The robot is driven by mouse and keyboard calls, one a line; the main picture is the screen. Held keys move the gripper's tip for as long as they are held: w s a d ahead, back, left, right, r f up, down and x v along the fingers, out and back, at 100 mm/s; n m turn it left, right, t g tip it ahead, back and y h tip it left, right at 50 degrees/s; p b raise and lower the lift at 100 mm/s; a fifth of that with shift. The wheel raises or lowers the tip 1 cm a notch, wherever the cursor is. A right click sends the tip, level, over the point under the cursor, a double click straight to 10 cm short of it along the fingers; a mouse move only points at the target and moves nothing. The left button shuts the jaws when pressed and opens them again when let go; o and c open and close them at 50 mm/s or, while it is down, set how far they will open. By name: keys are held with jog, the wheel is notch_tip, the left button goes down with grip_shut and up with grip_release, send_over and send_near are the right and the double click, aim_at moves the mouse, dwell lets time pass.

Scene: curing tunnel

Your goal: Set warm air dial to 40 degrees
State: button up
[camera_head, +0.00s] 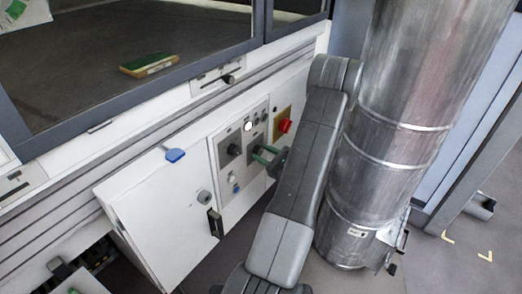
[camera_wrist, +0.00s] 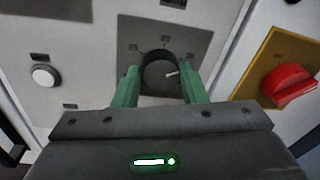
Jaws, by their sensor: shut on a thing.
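The dial (camera_wrist: 160,70) is a round black knob on a dark grey plate (camera_wrist: 128,27) with small printed numbers around it, in the wrist view. The numbers are small; one at the upper left looks like 25, the others I cannot read surely. A white pointer mark on the knob points right and slightly up. My gripper (camera_wrist: 160,88) has green fingers, one on each side of the knob, shut on it. In the head view my gripper (camera_head: 265,155) is at the control panel (camera_head: 226,186), and its fingers hide most of the dial there.
A red rotary switch (camera_head: 284,126) on a yellow plate is close to the right of my gripper; it also shows in the wrist view (camera_wrist: 290,85). A white button (camera_wrist: 42,76) is to the left. A white cabinet door (camera_head: 150,215) stands left of the panel. A large metal duct (camera_head: 395,130) rises beside my arm.

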jog(key=m+p, duration=0.1)
jog(key=m, duration=0.1)
jog(key=m+p, duration=0.1)
jog(key=m, duration=0.1)
jog(key=m+p, duration=0.2)
jog(key=shift+d+r+g, duration=0.1)
jog(key=shift+r+g, duration=0.15)
jog(key=shift+g, duration=0.15)
jog(key=m+p, duration=0.1)
jog(key=m, duration=0.1)
jog(key=shift+m+g+p, duration=0.3)
jog(key=shift+m+p, duration=0.05)
jog(key=shift+m, duration=0.05)
jog(key=shift+f+m+p, duration=0.15)
jog(key=shift+m+p, duration=0.25)
jog(key=shift+m, duration=0.4)
jog(key=shift+f+y, duration=0.1)
jog(key=shift+y, duration=0.2)
jog(key=o, duration=1)
jog(key=shift+c, duration=0.2)
jog(key=v, duration=1.4)
jog(key=shift+r+p, duration=0.3)
jog(key=shift+p, duration=0.15)
jog(key=shift+s, duration=0.1)
